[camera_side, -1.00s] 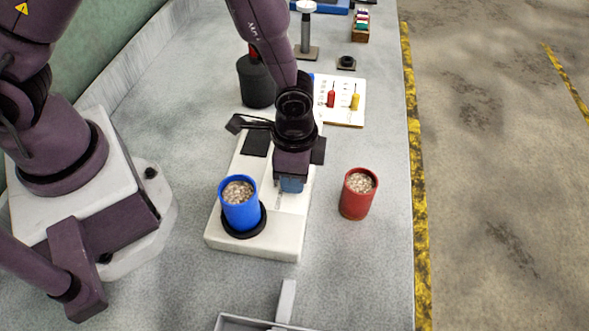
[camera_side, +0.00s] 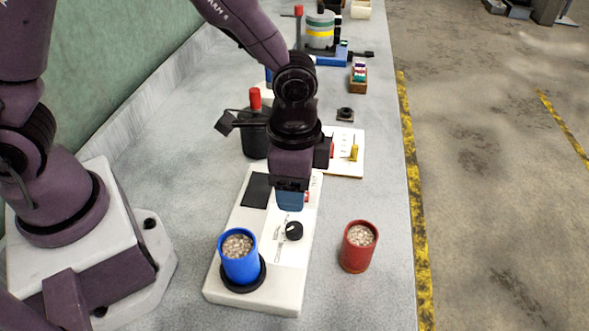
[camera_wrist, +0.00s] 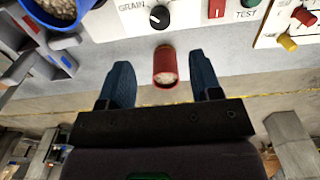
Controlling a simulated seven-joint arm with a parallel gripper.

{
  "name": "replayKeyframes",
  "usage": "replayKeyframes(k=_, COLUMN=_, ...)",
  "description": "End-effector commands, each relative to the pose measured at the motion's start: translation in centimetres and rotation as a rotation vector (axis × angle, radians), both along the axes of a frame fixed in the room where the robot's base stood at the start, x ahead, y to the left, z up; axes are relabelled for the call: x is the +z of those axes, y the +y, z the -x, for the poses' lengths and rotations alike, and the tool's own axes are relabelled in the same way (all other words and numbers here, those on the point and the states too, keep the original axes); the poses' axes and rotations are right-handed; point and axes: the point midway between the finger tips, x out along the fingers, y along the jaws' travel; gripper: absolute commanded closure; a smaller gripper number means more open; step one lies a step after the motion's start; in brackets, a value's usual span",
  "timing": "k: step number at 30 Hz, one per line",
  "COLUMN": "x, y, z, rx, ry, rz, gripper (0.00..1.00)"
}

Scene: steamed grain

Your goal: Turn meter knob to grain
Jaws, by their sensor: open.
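The meter (camera_side: 287,283) is a long white box on the bench. Its round black knob (camera_side: 293,231) stands clear on the top face and also shows in the wrist view (camera_wrist: 160,17). A white mark on the knob faces the side where the word GRAIN (camera_wrist: 131,6) is printed; I cannot tell if it lines up exactly. A blue cup of grain (camera_side: 239,258) stands in a black ring on the meter. My gripper (camera_side: 290,201) is open and empty, above the meter and behind the knob, apart from it. Its blue fingers (camera_wrist: 162,85) are spread in the wrist view.
A red cup of grain (camera_side: 358,247) stands on the bench right of the meter. A white panel (camera_side: 346,166) with red and yellow pieces and a dark canister with a red top (camera_side: 254,140) are behind. The bench edge is at the right.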

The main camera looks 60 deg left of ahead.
Motion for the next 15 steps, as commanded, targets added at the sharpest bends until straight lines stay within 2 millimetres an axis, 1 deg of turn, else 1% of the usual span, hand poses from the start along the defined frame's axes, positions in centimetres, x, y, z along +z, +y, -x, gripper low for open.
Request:
replayKeyframes(k=1, x=0.8, y=0.0, z=-0.1, rx=0.001, ry=-0.004, rz=0.001, gripper=0.42)
replayKeyframes(k=6, x=2.2, y=0.0, z=0.0, rx=0.001, ry=-0.001, rz=0.001, gripper=0.42)
replayKeyframes(k=15, x=2.3, y=0.0, z=0.0, rx=0.0, ry=0.001, rz=0.001, gripper=0.42)
